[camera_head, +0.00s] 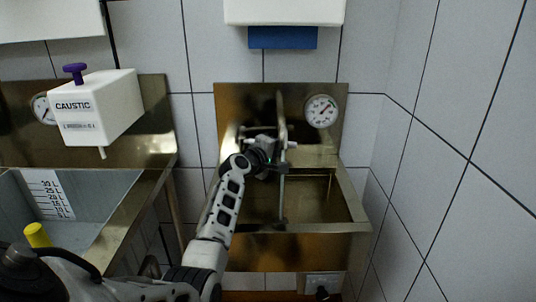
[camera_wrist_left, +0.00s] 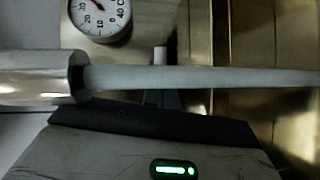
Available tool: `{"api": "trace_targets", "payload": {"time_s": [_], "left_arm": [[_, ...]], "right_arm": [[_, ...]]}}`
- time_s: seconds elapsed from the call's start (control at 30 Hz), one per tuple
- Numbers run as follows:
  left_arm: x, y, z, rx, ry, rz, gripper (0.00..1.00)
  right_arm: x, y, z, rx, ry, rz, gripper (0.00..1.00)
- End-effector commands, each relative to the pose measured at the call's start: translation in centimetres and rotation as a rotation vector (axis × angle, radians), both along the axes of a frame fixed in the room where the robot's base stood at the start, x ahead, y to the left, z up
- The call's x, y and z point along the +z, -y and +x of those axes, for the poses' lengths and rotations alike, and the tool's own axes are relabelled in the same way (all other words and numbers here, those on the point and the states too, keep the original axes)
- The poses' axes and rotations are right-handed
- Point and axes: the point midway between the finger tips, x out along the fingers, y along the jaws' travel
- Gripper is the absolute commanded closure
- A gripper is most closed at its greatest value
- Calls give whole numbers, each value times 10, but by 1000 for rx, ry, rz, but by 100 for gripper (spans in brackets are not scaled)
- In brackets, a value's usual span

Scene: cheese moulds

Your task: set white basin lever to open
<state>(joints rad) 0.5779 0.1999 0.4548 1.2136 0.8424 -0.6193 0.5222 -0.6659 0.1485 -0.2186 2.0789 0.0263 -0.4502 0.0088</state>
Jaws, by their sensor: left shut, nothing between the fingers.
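A steel wall basin (camera_head: 255,240) stands right of centre in the head view. A vertical pipe (camera_head: 282,190) runs down in front of its backplate; it crosses the left wrist view as a pale rod (camera_wrist_left: 210,77) with a thicker metal sleeve. A small white stub (camera_head: 292,145), which looks like the lever end, sticks out right of the pipe; it shows in the left wrist view (camera_wrist_left: 160,55) beyond the rod. My left gripper (camera_head: 272,151) is shut and empty, close to the pipe and stub. Contact cannot be told. My right gripper is not in view.
A round gauge (camera_head: 321,111) sits on the backplate right of the pipe. A white caustic dispenser (camera_head: 105,105) with a purple knob hangs above a second basin (camera_head: 140,205) at left. A blue-bottomed white box (camera_head: 284,12) is above. Tiled wall bounds the right.

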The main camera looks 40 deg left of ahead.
Motion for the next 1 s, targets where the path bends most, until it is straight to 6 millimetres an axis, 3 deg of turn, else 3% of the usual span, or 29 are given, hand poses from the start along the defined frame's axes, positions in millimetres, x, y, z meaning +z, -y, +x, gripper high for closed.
{"api": "trace_targets", "payload": {"time_s": [0.17, 0.6, 0.8, 1.0], "left_arm": [[4, 0, -25, 2, -1, 3, 100], [16, 2, -122, 1, -2, 2, 100], [20, 2, -147, 1, -2, 1, 100], [21, 2, -154, 1, -1, -1, 100]], "right_arm": [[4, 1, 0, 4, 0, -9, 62], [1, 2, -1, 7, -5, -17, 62], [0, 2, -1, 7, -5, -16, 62], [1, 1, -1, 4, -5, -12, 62]]}}
